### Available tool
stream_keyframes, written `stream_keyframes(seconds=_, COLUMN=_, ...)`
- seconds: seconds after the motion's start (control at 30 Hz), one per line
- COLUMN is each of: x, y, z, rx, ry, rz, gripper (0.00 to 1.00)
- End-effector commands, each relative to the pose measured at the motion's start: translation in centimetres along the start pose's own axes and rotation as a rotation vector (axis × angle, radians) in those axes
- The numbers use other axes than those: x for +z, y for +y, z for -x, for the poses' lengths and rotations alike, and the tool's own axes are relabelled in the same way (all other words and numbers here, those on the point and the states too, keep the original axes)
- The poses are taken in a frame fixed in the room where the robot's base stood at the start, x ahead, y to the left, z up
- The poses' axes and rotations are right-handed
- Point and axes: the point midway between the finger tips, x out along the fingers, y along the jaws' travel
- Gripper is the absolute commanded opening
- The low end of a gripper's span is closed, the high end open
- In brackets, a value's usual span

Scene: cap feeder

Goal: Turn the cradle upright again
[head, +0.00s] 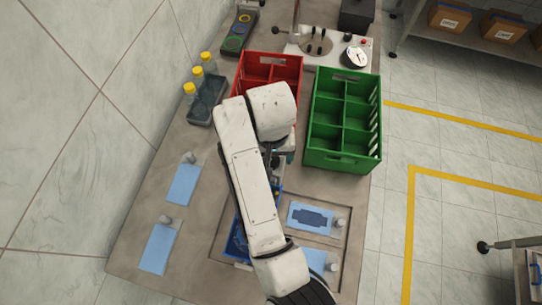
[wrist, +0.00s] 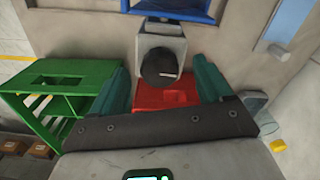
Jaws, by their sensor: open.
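In the wrist view, a pale grey block (wrist: 172,35) carries a dark round part (wrist: 160,65) with a small light mark on it. It may be the cradle, but I cannot tell surely, nor which way up it is. My gripper (wrist: 162,78) is open, its two teal fingers wide apart. The dark round part shows between them; nothing is seen held, and I cannot tell whether they touch it. In the head view my own arm hides this block and most of my gripper.
A red crate (head: 270,58) and a green crate (head: 345,163) stand beyond my gripper. A blue bin (head: 233,245) is partly under my arm. Yellow-capped bottles (head: 198,74) stand at the left edge. Blue mats (head: 184,184) lie on the left; bare table (head: 150,190) lies around them.

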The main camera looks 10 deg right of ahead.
Motion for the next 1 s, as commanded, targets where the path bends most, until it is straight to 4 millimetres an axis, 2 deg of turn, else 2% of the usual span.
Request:
stream_keyframes(seconds=0.7, x=-0.2, y=-0.2, z=5.3, rx=-0.005, ry=0.005, rz=-0.002, gripper=0.79)
stream_keyframes(seconds=1.0, x=0.0, y=0.0, z=5.8, rx=0.001, ry=0.0, rz=0.0, gripper=0.79)
